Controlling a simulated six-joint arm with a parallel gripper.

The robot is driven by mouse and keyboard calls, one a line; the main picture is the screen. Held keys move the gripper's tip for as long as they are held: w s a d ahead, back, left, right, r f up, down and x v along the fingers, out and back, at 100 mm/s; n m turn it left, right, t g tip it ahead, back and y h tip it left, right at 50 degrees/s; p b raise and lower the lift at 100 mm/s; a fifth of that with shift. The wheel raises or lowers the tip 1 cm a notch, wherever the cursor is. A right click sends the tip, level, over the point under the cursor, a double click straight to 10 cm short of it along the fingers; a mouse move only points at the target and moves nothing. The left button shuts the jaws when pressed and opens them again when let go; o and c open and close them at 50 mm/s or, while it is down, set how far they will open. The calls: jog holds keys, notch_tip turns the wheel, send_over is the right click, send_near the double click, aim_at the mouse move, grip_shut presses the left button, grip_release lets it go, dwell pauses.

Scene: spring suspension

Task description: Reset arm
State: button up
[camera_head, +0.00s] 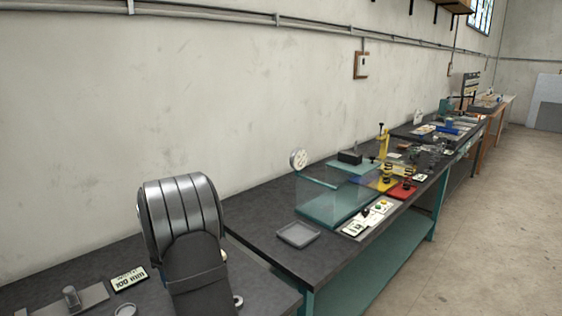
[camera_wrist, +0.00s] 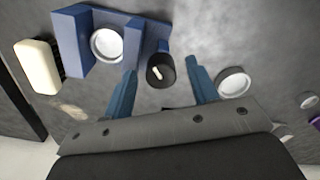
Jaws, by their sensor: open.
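In the wrist view my gripper (camera_wrist: 163,72) shows two blue fingers spread apart, with nothing clasped between them. A black round piece with a small pale mark (camera_wrist: 161,70) appears in the gap between the fingers; I cannot tell how far below them it is. A blue holder (camera_wrist: 70,40) with upright walls stands just beyond the left finger, with a silvery-white round piece (camera_wrist: 106,44) in it. In the head view my grey arm rises over the near bench, and my gripper is hidden there.
A brush with a cream back (camera_wrist: 38,66) lies left of the blue holder. A round silvery dish (camera_wrist: 234,82) is right of the right finger. In the head view, a shallow grey tray (camera_head: 298,234) and a clear-walled teal station (camera_head: 335,205) stand on the farther bench.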

jog(key=n, duration=0.3)
jog(key=shift+w+r, duration=0.1)
jog(key=shift+r, duration=2.5)
jog(key=shift+o, duration=0.2)
